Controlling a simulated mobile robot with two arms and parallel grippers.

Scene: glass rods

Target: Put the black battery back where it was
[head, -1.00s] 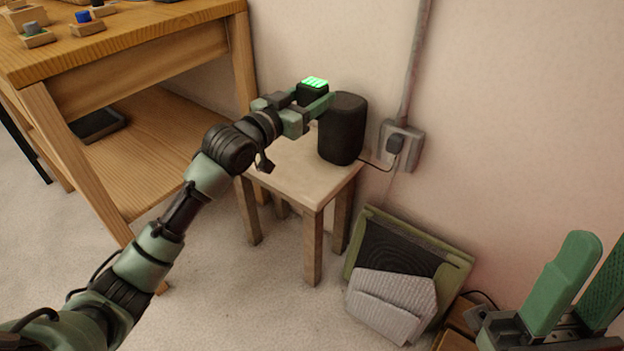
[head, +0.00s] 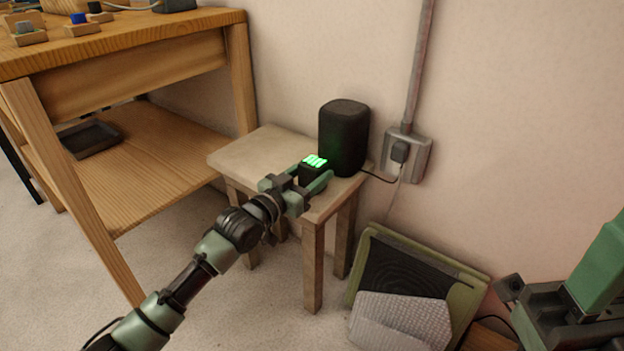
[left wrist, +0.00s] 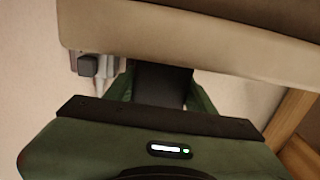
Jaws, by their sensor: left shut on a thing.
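The black battery (head: 311,175), a small dark block with green lit bars on top, is held between the fingers of my left gripper (head: 316,181). In the head view it shows at the front edge of the small wooden stool (head: 250,160), in front of the black speaker (head: 344,138). In the left wrist view the dark block (left wrist: 162,86) sits between the green fingers, close to the pale edge of the stool top (left wrist: 190,40). I cannot tell whether it touches the stool. My right gripper (head: 600,265) is partly cut off at the right, with one green finger showing.
A wall socket (head: 403,152) with a plug and cable is right of the speaker. A green-framed panel with grey cloth (head: 400,318) leans below. The wooden workbench (head: 130,65) stands left, with a dark tray (head: 90,138) on its shelf. The stool's left part is clear.

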